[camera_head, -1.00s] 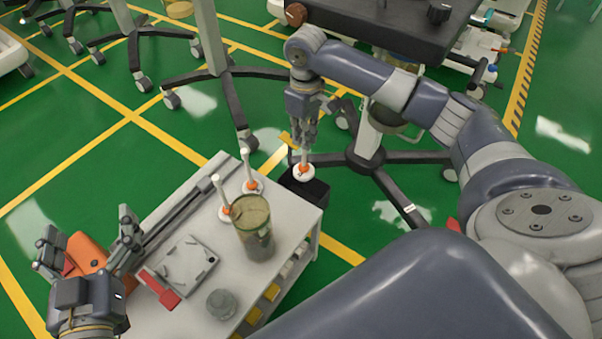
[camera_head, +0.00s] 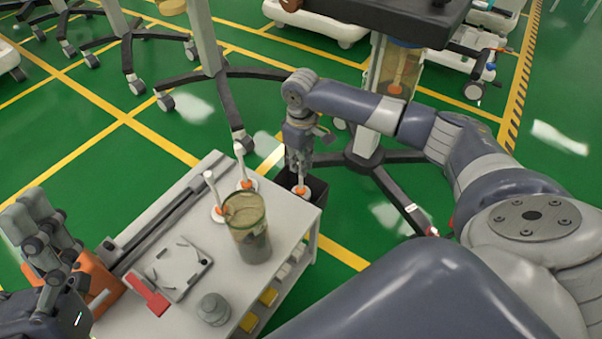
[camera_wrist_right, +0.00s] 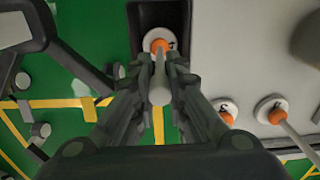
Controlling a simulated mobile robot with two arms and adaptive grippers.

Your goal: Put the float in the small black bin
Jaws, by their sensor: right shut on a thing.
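The float is a white disc with an orange collar (camera_head: 301,190) and a white stem; it also shows in the right wrist view (camera_wrist_right: 159,42). My right gripper (camera_head: 299,165) points down and is shut on the stem; its fingers also show in the right wrist view (camera_wrist_right: 160,75). The disc is within the opening of the small black bin (camera_head: 318,190), at the far right corner of the white cart. Whether it touches the bin's bottom is hidden. My left gripper (camera_head: 45,245) is at the left beside an orange object; its finger gap is unclear.
Two similar floats (camera_head: 244,180) (camera_head: 217,210) stand on the white cart (camera_head: 175,322), next to a cloudy jar (camera_head: 247,235). A grey tray (camera_head: 178,268), a red piece (camera_head: 148,293) and a small grey jar (camera_head: 213,308) lie nearer. A wheeled stand's black legs (camera_head: 395,190) are behind the bin.

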